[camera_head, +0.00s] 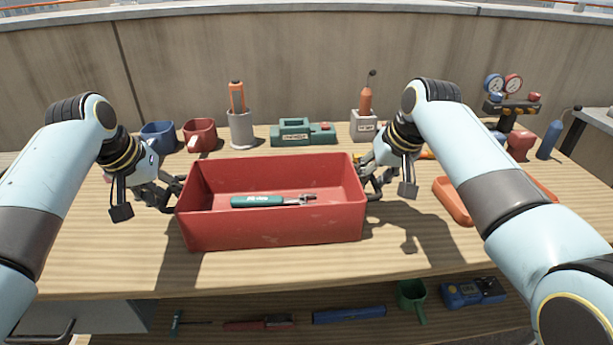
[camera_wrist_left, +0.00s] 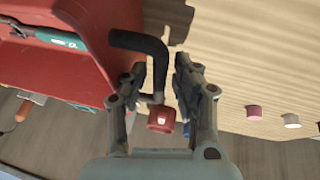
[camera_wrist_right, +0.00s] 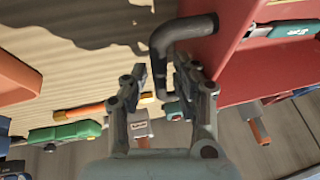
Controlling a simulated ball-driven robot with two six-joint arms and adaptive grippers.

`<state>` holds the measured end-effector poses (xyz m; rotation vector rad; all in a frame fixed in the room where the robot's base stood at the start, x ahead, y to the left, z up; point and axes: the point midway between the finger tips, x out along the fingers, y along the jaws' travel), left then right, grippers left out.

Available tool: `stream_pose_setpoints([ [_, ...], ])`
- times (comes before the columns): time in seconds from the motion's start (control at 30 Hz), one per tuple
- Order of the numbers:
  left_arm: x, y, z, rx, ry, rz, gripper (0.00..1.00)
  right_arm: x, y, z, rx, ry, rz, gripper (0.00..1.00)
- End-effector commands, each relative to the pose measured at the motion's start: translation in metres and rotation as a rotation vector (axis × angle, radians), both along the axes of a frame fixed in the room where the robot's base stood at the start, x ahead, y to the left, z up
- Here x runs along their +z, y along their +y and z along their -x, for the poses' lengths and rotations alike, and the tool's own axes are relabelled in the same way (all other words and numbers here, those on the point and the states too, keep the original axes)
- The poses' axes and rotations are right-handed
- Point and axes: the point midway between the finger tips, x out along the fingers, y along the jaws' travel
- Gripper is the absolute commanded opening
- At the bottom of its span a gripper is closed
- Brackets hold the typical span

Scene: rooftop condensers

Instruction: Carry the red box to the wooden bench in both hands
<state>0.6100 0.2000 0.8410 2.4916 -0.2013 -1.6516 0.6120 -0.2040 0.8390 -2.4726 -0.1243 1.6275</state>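The red box (camera_head: 275,227) is an open-topped bin with a green-handled tool (camera_head: 262,201) inside. It appears to rest on the wooden worktop (camera_head: 100,245), turned slightly. A dark bent handle shows on its side in the left wrist view (camera_wrist_left: 140,41) and another in the right wrist view (camera_wrist_right: 183,28). My left gripper (camera_wrist_left: 160,72) is at the box's left side, fingers parted either side of the handle. My right gripper (camera_wrist_right: 160,72) is at the right side, also parted around its handle. Gaps show between fingers and handles; firm contact is not visible.
Behind the box stand blue (camera_head: 159,137) and red (camera_head: 200,134) mugs, a grey holder (camera_head: 241,130), a green case (camera_head: 302,132) and another holder (camera_head: 363,126). An orange tray (camera_head: 455,203) lies right, near gauges (camera_head: 503,85). Tools lie on the lower shelf (camera_head: 300,335).

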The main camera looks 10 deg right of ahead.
Motion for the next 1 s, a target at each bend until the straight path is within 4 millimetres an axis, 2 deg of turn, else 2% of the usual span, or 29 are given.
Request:
stream_pose_setpoints([
  [0.4,0.055,0.013,0.023,0.001,-0.001,-0.002,0.29,-0.001,0.001,0.001,0.001,0.002,-0.002,0.29],
  [0.63,0.068,0.015,0.029,0.000,0.001,-0.002,0.29,0.004,0.000,0.002,0.001,0.001,-0.003,0.29],
  [0.77,0.068,0.015,0.030,-0.001,0.002,-0.002,0.29,0.023,-0.004,0.009,0.001,-0.003,-0.001,0.29],
  [1.0,0.068,0.015,0.029,-0.001,0.001,-0.001,0.29,0.072,-0.014,0.031,0.001,-0.003,0.000,0.29],
])
